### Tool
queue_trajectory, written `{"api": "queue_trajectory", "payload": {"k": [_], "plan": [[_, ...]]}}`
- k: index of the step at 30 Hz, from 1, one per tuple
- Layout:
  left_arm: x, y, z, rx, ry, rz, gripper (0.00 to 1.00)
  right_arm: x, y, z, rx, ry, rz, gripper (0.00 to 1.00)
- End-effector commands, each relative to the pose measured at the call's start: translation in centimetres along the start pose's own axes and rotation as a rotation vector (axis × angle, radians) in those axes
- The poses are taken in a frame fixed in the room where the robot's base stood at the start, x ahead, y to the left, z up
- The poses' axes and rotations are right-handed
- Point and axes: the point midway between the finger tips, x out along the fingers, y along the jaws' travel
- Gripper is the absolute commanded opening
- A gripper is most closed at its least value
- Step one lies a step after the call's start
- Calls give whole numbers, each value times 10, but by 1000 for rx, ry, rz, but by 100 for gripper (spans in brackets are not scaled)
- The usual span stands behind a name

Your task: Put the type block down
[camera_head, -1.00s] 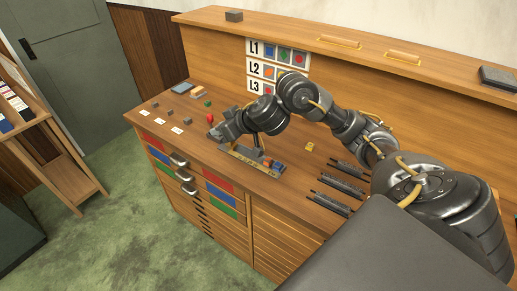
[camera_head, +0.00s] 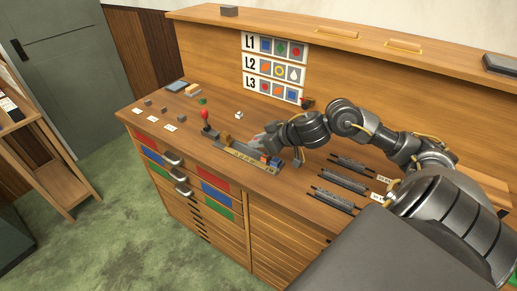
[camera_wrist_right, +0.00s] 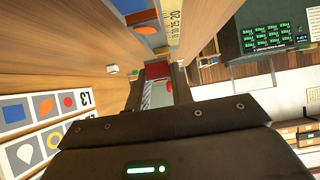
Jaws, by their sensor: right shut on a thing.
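The type block (camera_wrist_right: 157,70) shows a red face and a paler side in the right wrist view. My right gripper (camera_wrist_right: 157,90) is shut on it, with a finger on either side. In the head view my right gripper (camera_head: 260,141) is at the back side of the metal composing stick (camera_head: 236,149), near its middle. The held block is hard to make out there. Blue and orange blocks (camera_head: 269,160) sit at the stick's right end. Whether the held block touches anything is unclear. My left gripper is not in view.
A red-knobbed lever (camera_head: 205,116) stands left of the stick. A small white cube (camera_head: 238,114) lies behind it. Dark slotted racks (camera_head: 341,183) lie to the right. A symbol chart (camera_head: 274,68) hangs on the back panel. Small blocks and cards (camera_head: 170,127) lie at the left.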

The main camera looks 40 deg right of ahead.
Motion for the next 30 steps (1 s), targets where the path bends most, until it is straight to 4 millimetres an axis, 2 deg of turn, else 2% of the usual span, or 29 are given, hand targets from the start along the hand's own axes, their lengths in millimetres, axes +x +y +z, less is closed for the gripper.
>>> {"api": "queue_trajectory", "payload": {"k": [1, 5, 29, 30], "plan": [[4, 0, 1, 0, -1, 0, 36, 7, -1, 11, 6, -4, -3, 0], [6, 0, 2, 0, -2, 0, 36, 15, -1, 22, 4, -2, -1, 0], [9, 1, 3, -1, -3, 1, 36, 24, -2, 36, 1, -6, -2, 0], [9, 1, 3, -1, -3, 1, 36, 24, -2, 37, 1, -8, -3, 24]]}}
